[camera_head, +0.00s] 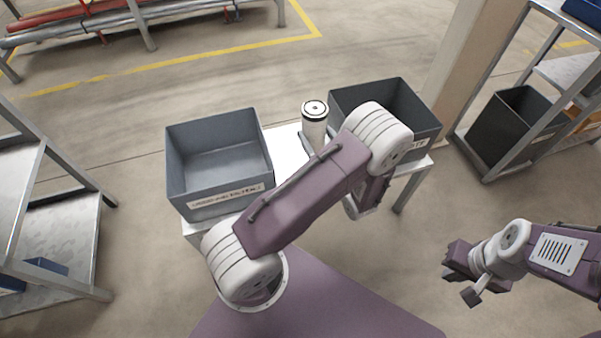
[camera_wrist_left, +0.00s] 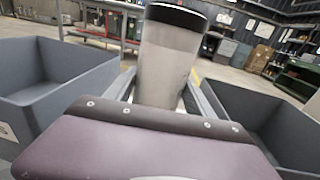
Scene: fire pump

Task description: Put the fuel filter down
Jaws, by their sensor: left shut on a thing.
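The fuel filter (camera_head: 314,128) is a white cylinder with a black-rimmed top, upright between two grey bins over the pale table (camera_head: 287,150). In the left wrist view the filter (camera_wrist_left: 167,65) stands between the fingers of my left gripper (camera_wrist_left: 163,92). My left gripper (camera_head: 316,146) is shut on it, and is largely hidden behind my arm in the head view. I cannot tell whether the filter's base touches the table. My right gripper (camera_head: 460,276) is open and empty, out to the right over the floor.
A labelled grey bin (camera_head: 217,160) stands empty on the table's left. Another grey bin (camera_head: 385,100) stands on its right, partly covered by my arm. Between them is a narrow strip of tabletop. Metal shelves (camera_head: 60,240) stand at left, and a rack with a black bin (camera_head: 510,125) at right.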

